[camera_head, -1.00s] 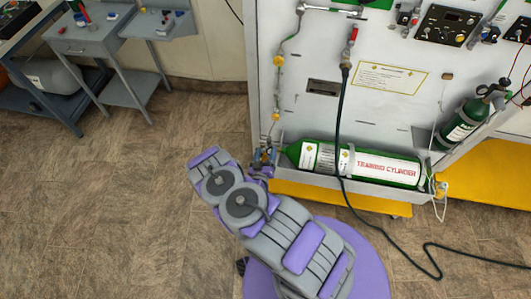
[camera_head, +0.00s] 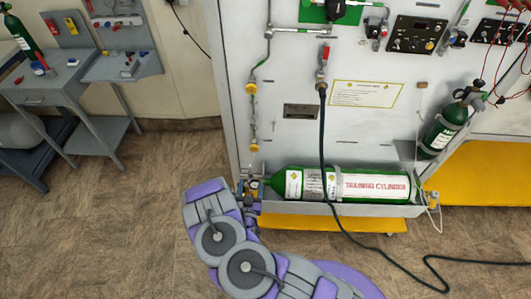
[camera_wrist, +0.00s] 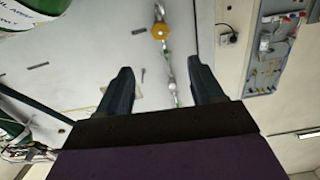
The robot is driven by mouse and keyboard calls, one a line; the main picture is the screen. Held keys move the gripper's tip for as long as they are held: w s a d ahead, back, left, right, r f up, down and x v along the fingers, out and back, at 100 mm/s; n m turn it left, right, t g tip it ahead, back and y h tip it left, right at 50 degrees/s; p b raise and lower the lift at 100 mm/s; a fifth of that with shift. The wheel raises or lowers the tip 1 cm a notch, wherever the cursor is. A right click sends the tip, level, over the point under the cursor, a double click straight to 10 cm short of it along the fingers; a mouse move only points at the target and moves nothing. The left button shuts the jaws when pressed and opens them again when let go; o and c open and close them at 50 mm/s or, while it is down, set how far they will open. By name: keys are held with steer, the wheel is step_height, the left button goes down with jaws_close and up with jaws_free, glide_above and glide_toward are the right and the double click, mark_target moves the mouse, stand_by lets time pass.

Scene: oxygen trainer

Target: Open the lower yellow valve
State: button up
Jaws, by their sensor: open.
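The lower yellow valve (camera_head: 254,146) is a small round yellow knob on a thin vertical pipe at the left side of the white panel. The wrist view looks upside down, and there a yellow knob (camera_wrist: 161,31), which seems to be the lower valve, shows near the top, beyond the fingertips. The upper yellow valve (camera_head: 251,87) sits higher on the same pipe. My gripper (camera_wrist: 160,67) is open and empty, its two dark fingers on either side of the pipe line but short of the knob. In the head view my arm mostly hides the gripper.
A green training cylinder (camera_head: 350,187) lies in a tray right of and below the valve. A dark hose (camera_head: 323,150) hangs down the panel onto the floor. A smaller green cylinder (camera_head: 444,127) leans at the right. A grey desk (camera_head: 52,85) stands left, with open floor between.

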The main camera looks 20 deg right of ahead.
mark_target(254, 150)
steer(key=b+x, duration=0.1)
steer(key=x, duration=1.6)
steer(key=shift+w, duration=0.1)
steer(key=shift+c, duration=0.4)
steer(key=shift+a, duration=0.1)
steer(key=c, duration=1)
steer(key=shift+r+n+p, duration=0.2)
steer(key=shift+n+p, duration=0.7)
steer(key=shift+p, duration=0.05)
steer(key=shift+f+n+p, duration=0.2)
steer(key=shift+n+p, duration=0.15)
steer(key=shift+n, duration=0.45)
steer(key=o, duration=1.1)
